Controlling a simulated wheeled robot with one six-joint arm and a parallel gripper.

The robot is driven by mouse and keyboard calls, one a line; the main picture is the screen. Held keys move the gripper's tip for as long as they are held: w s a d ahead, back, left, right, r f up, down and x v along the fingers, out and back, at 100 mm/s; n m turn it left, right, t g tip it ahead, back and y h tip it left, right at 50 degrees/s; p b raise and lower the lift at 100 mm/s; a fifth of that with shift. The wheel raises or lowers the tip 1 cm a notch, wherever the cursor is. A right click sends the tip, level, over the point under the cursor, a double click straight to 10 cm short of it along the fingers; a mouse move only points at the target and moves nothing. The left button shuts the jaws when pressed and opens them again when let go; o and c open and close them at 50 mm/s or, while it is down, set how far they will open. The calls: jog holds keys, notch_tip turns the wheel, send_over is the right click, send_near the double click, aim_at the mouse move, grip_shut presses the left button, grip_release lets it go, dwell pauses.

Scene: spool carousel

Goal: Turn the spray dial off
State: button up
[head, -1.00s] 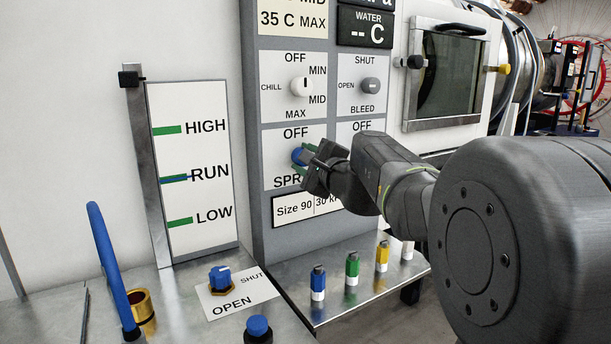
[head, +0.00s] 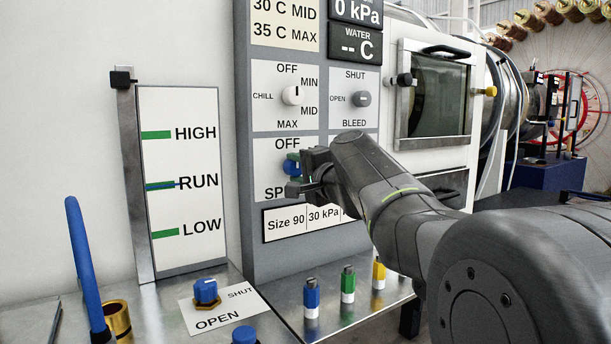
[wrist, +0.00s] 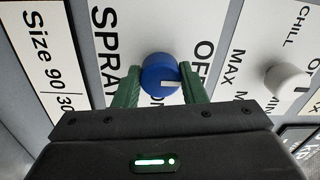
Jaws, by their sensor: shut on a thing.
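The spray dial is a blue round knob (head: 290,165) on a white plate marked OFF above and SPRAY below. In the wrist view the blue knob (wrist: 162,79) shows a white pointer mark on its lower right part, facing toward the OFF side. My gripper (head: 303,170) is at the panel, with its green fingers on either side of the knob. In the wrist view my gripper (wrist: 155,88) is shut on the knob. Part of the plate's lettering is hidden behind the fingers and arm.
A white chill dial (head: 293,95) sits just above, with a grey shut/open/bleed dial (head: 362,98) to its right. Below are a blue valve knob (head: 206,291), a blue lever (head: 88,265) and several small coloured bottles on the metal shelf (head: 270,308).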

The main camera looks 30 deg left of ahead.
dwell(0.4)
jog(key=o, duration=1)
